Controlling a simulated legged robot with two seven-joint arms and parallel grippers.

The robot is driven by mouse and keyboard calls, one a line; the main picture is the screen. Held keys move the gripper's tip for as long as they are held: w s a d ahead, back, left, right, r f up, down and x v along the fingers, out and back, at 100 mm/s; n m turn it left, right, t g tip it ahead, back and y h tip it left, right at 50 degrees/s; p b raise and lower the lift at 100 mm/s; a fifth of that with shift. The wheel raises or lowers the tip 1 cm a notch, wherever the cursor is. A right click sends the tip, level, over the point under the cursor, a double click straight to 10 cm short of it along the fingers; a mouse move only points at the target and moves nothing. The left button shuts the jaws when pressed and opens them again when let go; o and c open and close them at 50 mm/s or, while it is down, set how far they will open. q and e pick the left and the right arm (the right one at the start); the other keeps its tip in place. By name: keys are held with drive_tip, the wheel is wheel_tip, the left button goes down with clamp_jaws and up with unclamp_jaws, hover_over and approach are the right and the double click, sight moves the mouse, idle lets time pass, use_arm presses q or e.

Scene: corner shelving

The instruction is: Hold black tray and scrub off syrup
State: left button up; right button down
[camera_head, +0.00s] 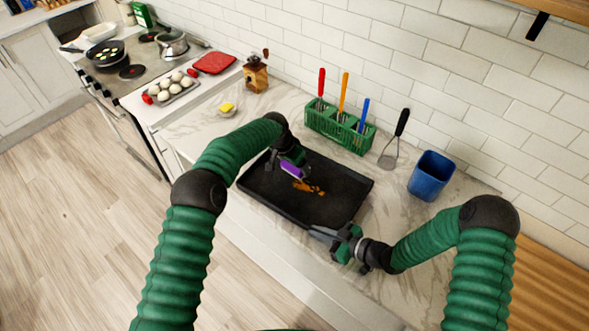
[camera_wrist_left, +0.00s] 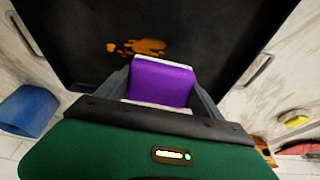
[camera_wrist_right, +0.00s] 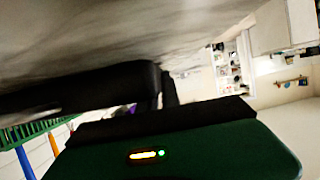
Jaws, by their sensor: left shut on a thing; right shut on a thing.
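The black tray (camera_head: 335,200) lies on the marble counter, with an orange-brown syrup patch (camera_head: 310,188) near its middle. The syrup also shows in the left wrist view (camera_wrist_left: 140,47). My left gripper (camera_head: 293,170) is shut on a purple and white sponge (camera_wrist_left: 162,80), held over the tray right beside the syrup. I cannot tell whether the sponge touches the tray surface. My right gripper (camera_head: 328,236) is shut on the tray's near right edge. In the right wrist view the dark tray edge (camera_wrist_right: 85,92) runs into the gripper's fingers.
A green caddy (camera_head: 340,128) with red, orange and blue handled tools stands behind the tray. A yellow sponge on a small dish (camera_head: 227,109), an egg tray (camera_head: 172,88) and a stove sit at left.

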use_arm(q)
drive_tip(key=shift+r, duration=1)
use_arm(e)
drive_tip(key=shift+f, duration=0.1)
drive_tip(key=c, duration=1.5)
unclamp_jaws()
use_arm(q)
drive_tip(key=shift+d, duration=0.1)
use_arm(e)
drive_tip(key=v, duration=1.2)
drive_tip(key=shift+d, duration=0.1)
use_arm(q)
drive_tip(key=shift+f, duration=0.1)
use_arm(e)
drive_tip(key=shift+w+f, duration=0.1)
